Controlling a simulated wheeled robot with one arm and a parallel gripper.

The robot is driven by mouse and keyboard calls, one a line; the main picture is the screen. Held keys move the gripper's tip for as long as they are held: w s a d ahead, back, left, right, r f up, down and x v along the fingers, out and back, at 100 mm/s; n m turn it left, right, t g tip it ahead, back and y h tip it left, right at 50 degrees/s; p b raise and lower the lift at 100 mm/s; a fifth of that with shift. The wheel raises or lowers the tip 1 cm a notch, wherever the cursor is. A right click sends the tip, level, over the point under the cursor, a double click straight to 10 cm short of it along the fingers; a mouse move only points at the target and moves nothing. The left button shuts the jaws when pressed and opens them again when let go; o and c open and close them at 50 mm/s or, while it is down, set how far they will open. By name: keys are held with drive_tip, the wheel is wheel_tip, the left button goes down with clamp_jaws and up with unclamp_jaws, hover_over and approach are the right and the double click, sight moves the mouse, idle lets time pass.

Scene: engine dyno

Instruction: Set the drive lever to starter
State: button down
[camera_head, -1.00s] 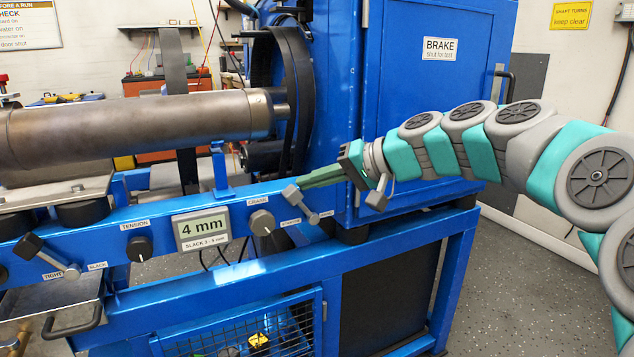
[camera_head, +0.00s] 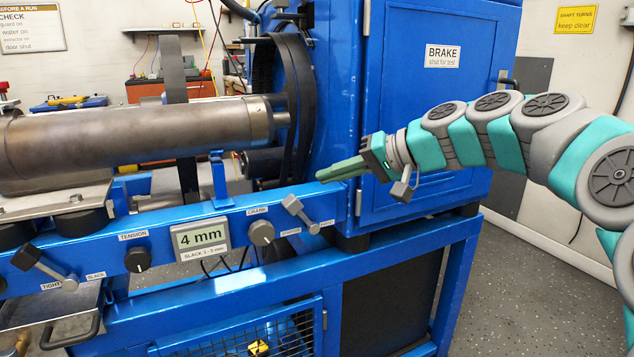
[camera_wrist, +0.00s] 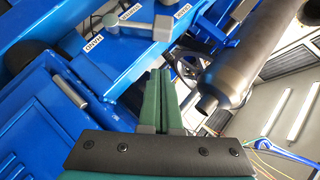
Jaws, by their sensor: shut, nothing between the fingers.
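The drive lever (camera_head: 301,214) is a grey bar with a block at its upper left end, on the front of the blue rail (camera_head: 185,215). It slants down to the right between small labels, too blurred to read in the head view. In the wrist view the lever (camera_wrist: 140,29) lies beyond my fingertips, near a HAND label (camera_wrist: 91,45) and others I cannot read surely. My gripper (camera_head: 319,178) is shut and empty, its green fingers together, above and right of the lever and apart from it. The fingers also show in the wrist view (camera_wrist: 161,75).
A 4 mm display (camera_head: 201,238) and round knobs (camera_head: 261,232) sit left of the lever. Another lever (camera_head: 45,270) is at far left. A metal shaft (camera_head: 130,135) runs behind the rail. The blue brake cabinet (camera_head: 430,100) stands behind my gripper.

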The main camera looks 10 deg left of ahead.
drive_tip(key=v, duration=0.9)
drive_tip(key=shift+d, duration=0.15)
drive_tip(key=shift+s+f, duration=0.1)
drive_tip(key=shift+s, duration=0.05)
drive_tip(key=s+f+g+h, duration=0.3)
drive_tip(key=s+f+h, duration=0.3)
drive_tip(key=s+f, duration=1.2)
drive_tip(key=s+d+f+m+g+h, duration=0.2)
drive_tip(key=s+d+f+h, duration=0.4)
drive_tip(key=s+d+f, duration=0.7)
drive_tip(key=s+f, duration=0.2)
drive_tip(key=s, duration=0.2)
drive_tip(key=shift+d+g, duration=0.3)
drive_tip(key=shift+g, duration=0.1)
drive_tip(key=shift+f, duration=0.1)
